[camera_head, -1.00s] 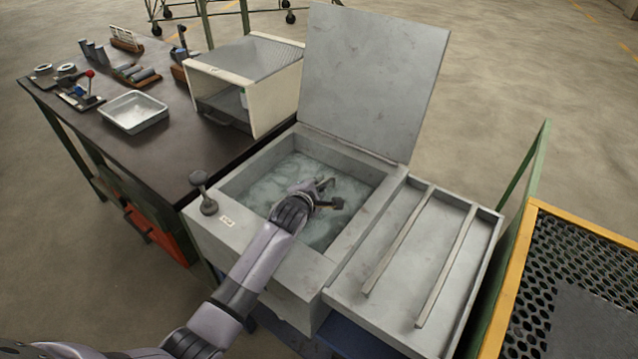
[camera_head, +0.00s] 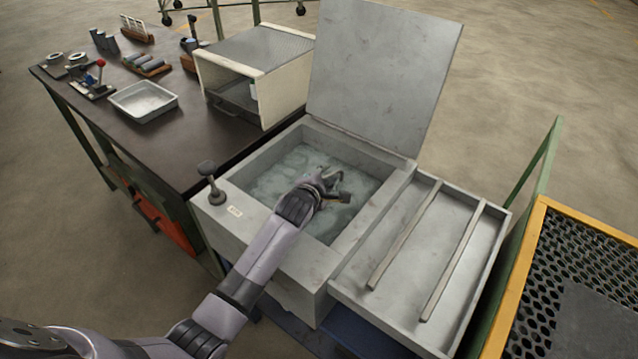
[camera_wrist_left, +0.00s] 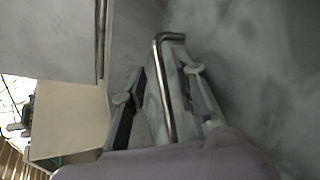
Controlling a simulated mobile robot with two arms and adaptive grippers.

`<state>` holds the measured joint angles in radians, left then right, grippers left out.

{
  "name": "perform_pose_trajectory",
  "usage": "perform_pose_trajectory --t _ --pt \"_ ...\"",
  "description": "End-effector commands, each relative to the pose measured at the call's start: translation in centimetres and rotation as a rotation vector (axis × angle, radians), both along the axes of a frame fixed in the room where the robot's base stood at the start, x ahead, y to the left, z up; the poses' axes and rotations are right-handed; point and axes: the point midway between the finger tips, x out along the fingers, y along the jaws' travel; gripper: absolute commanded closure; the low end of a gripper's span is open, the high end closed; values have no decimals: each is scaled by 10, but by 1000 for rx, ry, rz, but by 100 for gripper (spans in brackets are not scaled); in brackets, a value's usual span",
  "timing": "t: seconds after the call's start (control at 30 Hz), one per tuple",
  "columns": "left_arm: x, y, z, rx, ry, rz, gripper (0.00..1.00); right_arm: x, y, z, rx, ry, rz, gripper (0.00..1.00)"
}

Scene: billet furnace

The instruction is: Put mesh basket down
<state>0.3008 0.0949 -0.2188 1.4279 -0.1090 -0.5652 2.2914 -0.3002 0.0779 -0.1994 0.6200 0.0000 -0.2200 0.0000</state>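My left gripper (camera_head: 333,187) is over the square grey tank (camera_head: 245,178), which holds cloudy greenish liquid (camera_head: 290,180). In the left wrist view its two fingers (camera_wrist_left: 165,90) stand apart, with a bent metal rod (camera_wrist_left: 167,95) between them. The rod looks like a handle, with gaps beside it. I cannot make out the mesh of the basket; any body below the rod is hidden by the gripper and the cloudy liquid. My right gripper is not in view.
The tank's lid (camera_head: 380,75) stands open at the back. A shallow tray with two rails (camera_head: 405,235) adjoins the tank at right. A dark table (camera_head: 150,140) with a metal pan (camera_head: 143,102) is at left. A yellow-framed perforated surface (camera_head: 590,240) is at far right.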

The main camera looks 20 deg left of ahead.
Motion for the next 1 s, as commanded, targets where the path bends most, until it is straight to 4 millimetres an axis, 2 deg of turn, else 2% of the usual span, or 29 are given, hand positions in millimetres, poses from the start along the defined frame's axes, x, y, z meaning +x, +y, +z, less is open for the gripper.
perform_pose_trajectory --t 0.4,0.6,0.8,1.0 --pt "-67 3 28 -4 1 0 73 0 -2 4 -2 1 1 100" --pt "-93 4 40 -2 0 0 73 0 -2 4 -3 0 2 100" --pt "-103 5 45 0 0 0 73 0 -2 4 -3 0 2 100" --pt "-104 5 45 0 1 0 73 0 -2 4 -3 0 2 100"
